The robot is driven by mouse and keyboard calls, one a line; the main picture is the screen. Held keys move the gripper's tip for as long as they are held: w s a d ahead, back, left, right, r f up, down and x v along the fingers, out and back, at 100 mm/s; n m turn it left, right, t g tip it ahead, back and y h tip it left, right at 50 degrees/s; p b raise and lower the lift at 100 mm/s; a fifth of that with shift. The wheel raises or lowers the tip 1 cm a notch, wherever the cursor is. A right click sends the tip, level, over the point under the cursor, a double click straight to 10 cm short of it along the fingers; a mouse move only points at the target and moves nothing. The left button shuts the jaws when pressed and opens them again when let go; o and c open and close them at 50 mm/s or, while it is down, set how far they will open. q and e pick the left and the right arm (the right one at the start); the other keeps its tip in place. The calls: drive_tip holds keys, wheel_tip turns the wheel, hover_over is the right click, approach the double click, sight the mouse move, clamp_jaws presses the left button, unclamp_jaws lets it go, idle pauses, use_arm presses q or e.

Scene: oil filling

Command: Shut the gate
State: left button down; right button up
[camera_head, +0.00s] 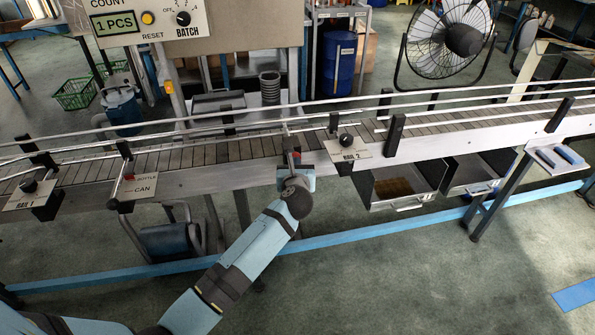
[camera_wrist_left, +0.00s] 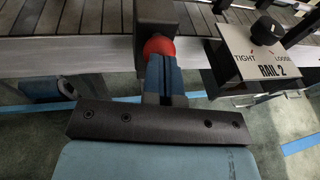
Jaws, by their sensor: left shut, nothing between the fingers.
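The conveyor (camera_head: 240,176) runs across the head view. A dark block with a red knob (camera_head: 296,154) sits at its front edge, left of the RAIL 2 plate (camera_head: 348,148); I take this to be the gate's handle. A thin bar (camera_head: 287,133) shows just behind it over the belt. My left gripper (camera_head: 294,168) is at the knob, fingers shut and empty. In the left wrist view the shut fingers (camera_wrist_left: 164,72) point at the red knob (camera_wrist_left: 159,47) and overlap its lower edge; I cannot tell whether they touch. The dark block (camera_wrist_left: 155,18) is beyond it. My right gripper is not in view.
The RAIL 2 plate and its black knob (camera_wrist_left: 264,30) stand close right of the left gripper. A BOTTLE/CAN plate (camera_head: 138,187) with a small red-tipped lever is farther left. Drawers (camera_head: 405,200) hang under the conveyor. A blue rail (camera_head: 350,233) runs below.

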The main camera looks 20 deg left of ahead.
use_arm(q)
drive_tip(key=shift+w+a+r, duration=0.15)
drive_tip(key=shift+a+r, duration=0.05)
drive_tip(key=shift+r, duration=0.15)
drive_tip(key=b+v, duration=0.1)
drive_tip(key=v, duration=1.1)
drive_tip(key=shift+s+f, duration=0.2)
drive_tip(key=shift+f, duration=0.05)
drive_tip(key=s+d+f+m+t+h+p, duration=0.15)
drive_tip(key=s+m+h, duration=0.3)
drive_tip(key=m, duration=0.85)
drive_tip(key=s+d+m+t+h+p, duration=0.2)
drive_tip(key=s+m+t+h+p, duration=0.3)
drive_tip(key=m, duration=0.8)
drive_tip(key=s+a+f+m+g, duration=0.2)
drive_tip(key=s+f+m+g, duration=0.8)
drive_tip(key=s+m, duration=0.5)
wheel_tip(320, 180, down, 2)
drive_tip(key=m, duration=0.2)
drive_tip(key=shift+f+m, duration=0.2)
drive_tip(key=shift+m, duration=0.1)
